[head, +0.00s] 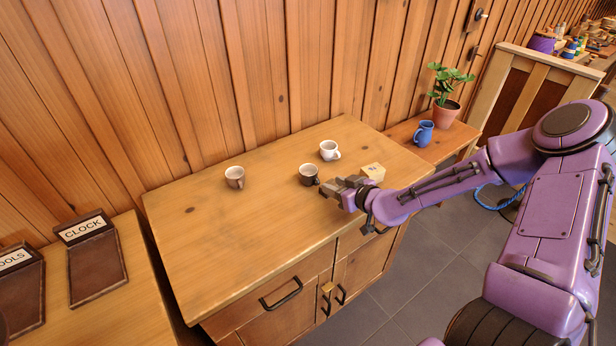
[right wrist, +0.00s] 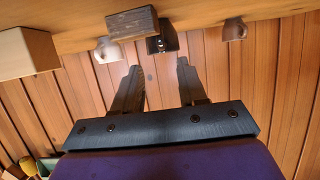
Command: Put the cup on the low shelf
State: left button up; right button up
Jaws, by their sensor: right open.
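Three cups stand upright on the wooden cabinet top: a brown one (head: 234,177), a dark one (head: 308,175) and a white one (head: 329,150). My right gripper (head: 335,189) is open and empty just right of the dark cup, apart from it. In the right wrist view, which is upside down, the dark cup (right wrist: 162,40) lies beyond the gap between the fingertips (right wrist: 159,66). The white cup (right wrist: 108,50) and brown cup (right wrist: 235,30) show to either side. A lower wooden surface (head: 402,131) adjoins the cabinet at right. My left gripper is out of view.
A pale wooden block (head: 373,171) stands beside my right gripper. A dark wooden block (right wrist: 132,24) shows near the dark cup in the wrist view. A blue jug (head: 424,133) and potted plant (head: 446,113) occupy the lower surface. The cabinet's front left top is clear.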

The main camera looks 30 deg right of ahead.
aim_at(318, 180)
jog(key=x, duration=0.6)
jog(key=shift+w+a+f, duration=0.1)
jog(key=shift+w+f, duration=0.1)
grip_shut()
